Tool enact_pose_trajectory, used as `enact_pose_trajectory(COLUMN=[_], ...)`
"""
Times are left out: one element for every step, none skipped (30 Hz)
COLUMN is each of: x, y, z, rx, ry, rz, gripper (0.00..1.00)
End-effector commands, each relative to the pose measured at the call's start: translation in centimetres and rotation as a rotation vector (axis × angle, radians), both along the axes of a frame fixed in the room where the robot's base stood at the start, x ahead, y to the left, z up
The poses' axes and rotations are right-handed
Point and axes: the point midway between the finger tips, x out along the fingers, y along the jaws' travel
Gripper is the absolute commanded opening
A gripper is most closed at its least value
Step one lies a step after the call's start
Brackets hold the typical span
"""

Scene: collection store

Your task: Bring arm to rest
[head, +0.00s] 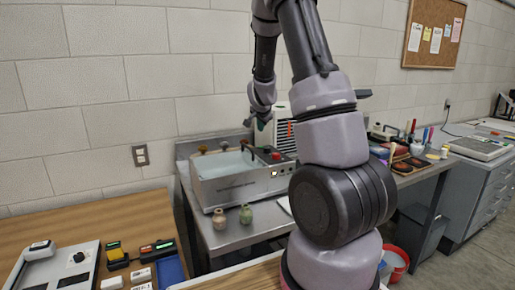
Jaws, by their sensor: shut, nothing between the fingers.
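My arm rises through the middle of the head view, bends out of the top of the picture and comes back down on its left side. My gripper (261,121) is small and partly lost against the things behind it. It points down, shut and empty, above the back of the metal bath (238,184) on the steel bench.
Two small vases, one tan (219,219) and one green (246,214), stand in front of the bath. A wooden table (95,217) with devices is at left. A tool-covered bench (420,172) and a red bucket (397,263) are at right. My arm hides part of the middle.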

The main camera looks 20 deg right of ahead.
Motion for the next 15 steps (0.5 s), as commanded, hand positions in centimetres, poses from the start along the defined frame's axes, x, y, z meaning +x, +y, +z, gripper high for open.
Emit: enact_pose_trajectory(x=[0.0, 0.0, 0.0, 0.0, 0.0, -0.1, -0.2, -0.3, -0.7, -1.1, -1.5, -2.3, -3.1, -3.9, -5.2], y=[0.0, 0.0, 0.0, 0.0, 0.0, 0.1, 0.2, 0.4, 0.8, 1.2, 1.7, 2.5, 3.2, 3.9, 4.9], z=[0.0, 0.0, 0.0, 0.0, 0.0, 0.2, 0.4, 0.8, 1.4, 2.1, 2.9, 4.1, 5.1, 6.2, 7.6], rx=[0.000, 0.000, 0.000, 0.000, 0.000, 0.001, 0.003, 0.007, 0.014, 0.020, 0.028, 0.038, 0.046, 0.054, 0.063], ry=[0.000, 0.000, 0.000, 0.000, 0.000, 0.000, 0.000, 0.000, 0.002, 0.002, 0.005, 0.008, 0.012, 0.016, 0.023], rz=[0.000, 0.000, 0.000, 0.000, 0.000, 0.003, 0.006, 0.011, 0.022, 0.034, 0.049, 0.073, 0.094, 0.119, 0.153], gripper=[0.00, 0.00, 0.00, 0.00, 0.00, 0.00, 0.00, 0.00, 0.00, 0.00, 0.00, 0.00, 0.00, 0.00, 0.00])
